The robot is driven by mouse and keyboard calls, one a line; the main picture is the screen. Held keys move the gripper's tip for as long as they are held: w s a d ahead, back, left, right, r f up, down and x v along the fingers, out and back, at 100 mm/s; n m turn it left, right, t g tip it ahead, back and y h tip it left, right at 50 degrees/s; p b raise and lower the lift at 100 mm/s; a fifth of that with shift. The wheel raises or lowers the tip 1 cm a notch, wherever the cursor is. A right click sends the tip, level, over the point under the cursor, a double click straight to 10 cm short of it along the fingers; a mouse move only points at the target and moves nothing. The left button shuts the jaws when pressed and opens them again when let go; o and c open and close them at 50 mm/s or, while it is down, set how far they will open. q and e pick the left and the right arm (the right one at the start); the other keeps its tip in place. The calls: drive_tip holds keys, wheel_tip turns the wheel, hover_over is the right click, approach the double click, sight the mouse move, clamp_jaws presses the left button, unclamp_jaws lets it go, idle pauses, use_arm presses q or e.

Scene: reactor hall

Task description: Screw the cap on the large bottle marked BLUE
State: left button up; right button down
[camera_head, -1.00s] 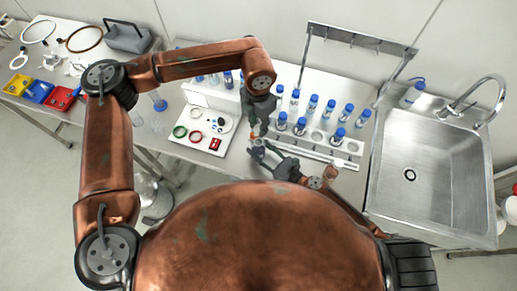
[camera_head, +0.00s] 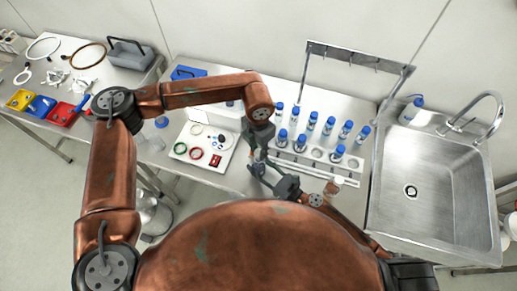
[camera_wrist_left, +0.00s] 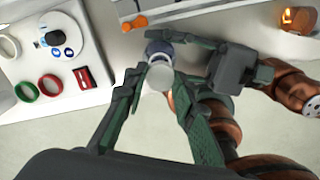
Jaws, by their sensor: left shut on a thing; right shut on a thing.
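My left gripper (camera_head: 262,143) points down over the near edge of the bench. In the left wrist view its fingers (camera_wrist_left: 158,82) are closed about a pale, round, cap-like piece (camera_wrist_left: 160,78). A dark blue and grey bottle-like body (camera_wrist_left: 158,48) shows right behind that piece, in line with it. Whether the two touch or are threaded I cannot tell. My right gripper (camera_head: 262,168) comes from the lower right and is shut on this body, just below the left gripper. The fingers hide most of it, and no BLUE marking is readable.
Several blue-capped bottles (camera_head: 312,121) stand in a rack to the right. A white tray (camera_head: 181,139) with coloured rings is left of the grippers. A steel sink (camera_head: 412,220) lies far right. Yellow, blue and red bins (camera_head: 40,106) sit far left.

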sight(259, 164)
use_arm(q)
drive_tip(key=shift+f, duration=0.9)
drive_tip(key=shift+f, duration=0.55)
